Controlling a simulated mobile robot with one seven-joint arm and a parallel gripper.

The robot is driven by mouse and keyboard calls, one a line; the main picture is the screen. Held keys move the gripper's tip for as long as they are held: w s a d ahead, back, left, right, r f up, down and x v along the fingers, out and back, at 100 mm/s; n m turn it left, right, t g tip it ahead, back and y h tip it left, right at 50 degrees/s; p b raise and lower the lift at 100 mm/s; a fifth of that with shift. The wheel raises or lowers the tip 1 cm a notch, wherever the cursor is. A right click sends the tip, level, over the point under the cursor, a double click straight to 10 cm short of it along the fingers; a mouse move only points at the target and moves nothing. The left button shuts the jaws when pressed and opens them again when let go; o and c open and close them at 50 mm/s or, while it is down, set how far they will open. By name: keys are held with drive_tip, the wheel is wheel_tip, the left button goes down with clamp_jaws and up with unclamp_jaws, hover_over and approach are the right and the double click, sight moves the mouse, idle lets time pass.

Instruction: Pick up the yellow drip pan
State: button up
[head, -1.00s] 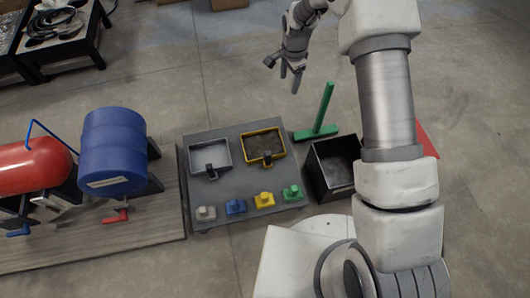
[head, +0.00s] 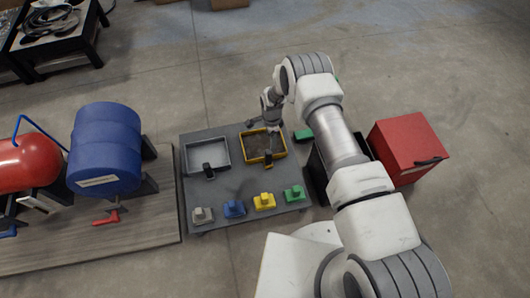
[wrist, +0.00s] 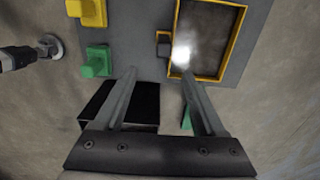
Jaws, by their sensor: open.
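The yellow drip pan (head: 285,151) lies on the grey board, at its far right corner, with a dark inside and a dark handle on its near side. It also shows in the wrist view (wrist: 234,45), upper right, its handle pointing left. My gripper (head: 264,126) is at the pan's far side in the head view. In the wrist view my gripper (wrist: 155,74) has its fingers wide apart with nothing between them. The right fingertip overlaps the pan's lower left corner in the picture; I cannot tell whether they touch.
A grey pan (head: 190,158) lies left on the board (head: 218,190). Grey, blue, yellow and green blocks (head: 293,194) line its near edge. A black bin (head: 318,172) and red box (head: 405,150) stand right, a blue drum (head: 105,150) left. A green thing (head: 303,136) is beside the pan.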

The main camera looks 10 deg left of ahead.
drive_tip(key=b, duration=0.2)
hover_over(268, 152)
drive_tip(key=d, duration=0.1)
wheel_tip(268, 152, down, 7)
drive_tip(key=shift+s+r, duration=0.15)
drive_tip(key=shift+w+a+f+b, duration=0.15)
drive_tip(key=shift+f+b, duration=0.4)
drive_tip(key=shift+f, duration=0.4)
drive_tip(key=shift+a+f+b, duration=0.1)
drive_tip(key=shift+f+b, duration=0.5)
drive_tip(key=shift+f, duration=0.3)
drive_tip(key=shift+w+a+f+b, duration=0.15)
drive_tip(key=shift+f+b, duration=0.4)
drive_tip(key=shift+f, duration=0.4)
drive_tip(key=shift+s, duration=0.1)
clamp_jaws()
drive_tip(key=shift+r, duration=0.1)
